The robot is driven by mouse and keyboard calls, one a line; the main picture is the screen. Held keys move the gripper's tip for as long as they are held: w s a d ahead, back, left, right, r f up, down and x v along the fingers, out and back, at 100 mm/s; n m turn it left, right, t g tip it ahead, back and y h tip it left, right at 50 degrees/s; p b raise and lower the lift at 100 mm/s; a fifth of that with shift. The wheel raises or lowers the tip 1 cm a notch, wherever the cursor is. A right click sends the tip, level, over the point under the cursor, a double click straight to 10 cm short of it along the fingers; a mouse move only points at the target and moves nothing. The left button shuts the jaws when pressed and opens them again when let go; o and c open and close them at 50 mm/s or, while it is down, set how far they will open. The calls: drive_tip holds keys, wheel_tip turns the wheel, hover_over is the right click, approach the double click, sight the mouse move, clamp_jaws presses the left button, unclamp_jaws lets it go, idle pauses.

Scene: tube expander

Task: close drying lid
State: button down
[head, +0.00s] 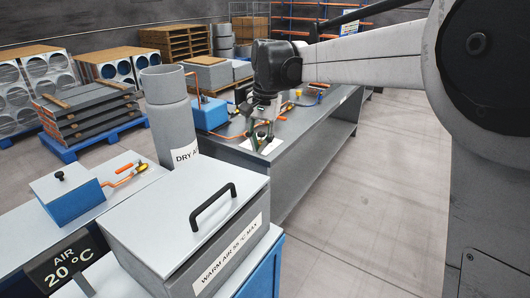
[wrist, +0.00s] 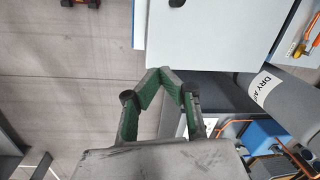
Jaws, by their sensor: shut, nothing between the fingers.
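The drying box stands at the bottom of the head view, its side (head: 228,252) labelled "WARM AIR 55 °C MAX". Its pale grey lid (head: 160,220) carries a black bar handle (head: 213,207). The lid appears to lie over the box; I cannot tell whether it is fully seated. My gripper (head: 262,137) is farther back, above the long bench and apart from the lid. In the wrist view my gripper (wrist: 164,74) has its green-padded fingers shut with nothing between them. A pale panel (wrist: 210,35), which appears to be the lid, lies beyond the fingers.
A grey "DRY AIR" tube (head: 170,125) stands upright between the box and my gripper. A blue box with a pale top (head: 70,190) and an orange-handled valve (head: 125,175) are at left. The long bench (head: 310,130) runs behind. Floor (head: 350,220) at right is clear.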

sight(268, 179)
wheel_tip(268, 179, up, 3)
drive_tip(key=w+d+m+h+p, duration=0.1)
drive_tip(key=w+m+h, duration=0.1)
drive_tip(key=w+m, duration=0.1)
drive_tip(key=shift+g, duration=0.3)
drive_tip(key=f, duration=0.4)
drive_tip(key=d+f+p, duration=0.1)
drive_tip(key=f, duration=0.4)
drive_tip(key=s+f+p, duration=0.1)
drive_tip(key=f, duration=0.4)
drive_tip(key=shift+d, duration=0.15)
